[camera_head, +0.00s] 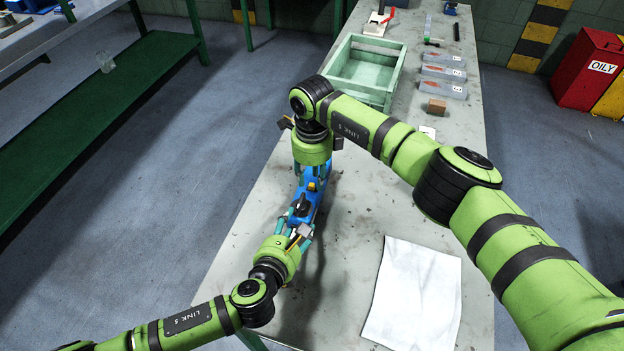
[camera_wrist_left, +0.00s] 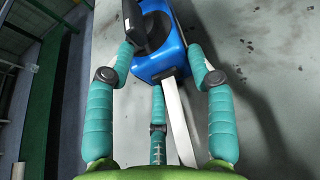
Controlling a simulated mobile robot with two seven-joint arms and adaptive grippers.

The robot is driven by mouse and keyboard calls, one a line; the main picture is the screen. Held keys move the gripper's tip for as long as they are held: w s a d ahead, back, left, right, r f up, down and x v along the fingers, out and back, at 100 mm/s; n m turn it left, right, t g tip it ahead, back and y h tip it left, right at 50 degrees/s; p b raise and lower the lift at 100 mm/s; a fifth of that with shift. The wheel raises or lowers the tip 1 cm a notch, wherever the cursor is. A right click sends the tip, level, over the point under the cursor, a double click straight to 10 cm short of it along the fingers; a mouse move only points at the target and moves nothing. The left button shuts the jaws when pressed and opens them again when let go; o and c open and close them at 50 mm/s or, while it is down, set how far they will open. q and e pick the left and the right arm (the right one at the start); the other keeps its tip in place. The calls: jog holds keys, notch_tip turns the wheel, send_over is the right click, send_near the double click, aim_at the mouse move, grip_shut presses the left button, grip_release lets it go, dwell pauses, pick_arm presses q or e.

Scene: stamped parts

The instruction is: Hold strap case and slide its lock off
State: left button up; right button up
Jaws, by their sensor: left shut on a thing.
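The blue strap case (camera_head: 305,206) is held above the table's left side, lengthwise between my two grippers. It has dark and yellow parts on top. My left gripper (camera_head: 299,228) is shut on its near end; the teal fingers show on both sides of the case (camera_wrist_left: 163,66) in the left wrist view. A pale strap (camera_wrist_left: 178,115) extends from the case toward the palm there. My right gripper (camera_head: 313,172) is at the far end, pointing toward the case. Its fingertips are mostly hidden, so its grip is unclear. I cannot clearly make out the lock.
The grey table (camera_head: 345,215) has a white sheet (camera_head: 415,295) at the front right. A green crate (camera_head: 365,68), several grey boxes (camera_head: 443,73) and a brown block (camera_head: 436,106) stand farther back. The table's left edge is close to the case.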

pick_arm(q)
jog(key=shift+s+f, duration=0.1)
jog(key=shift+f, duration=0.05)
pick_arm(e)
jog(key=shift+f, duration=1)
grip_shut()
jog(key=shift+a, duration=0.1)
pick_arm(q)
jog(key=shift+s, duration=0.1)
pick_arm(e)
jog(key=shift+w+a, duration=0.25)
jog(key=shift+a, duration=0.25)
jog(key=shift+w+a, duration=0.25)
jog(key=shift+a, duration=0.25)
jog(key=shift+r, duration=0.1)
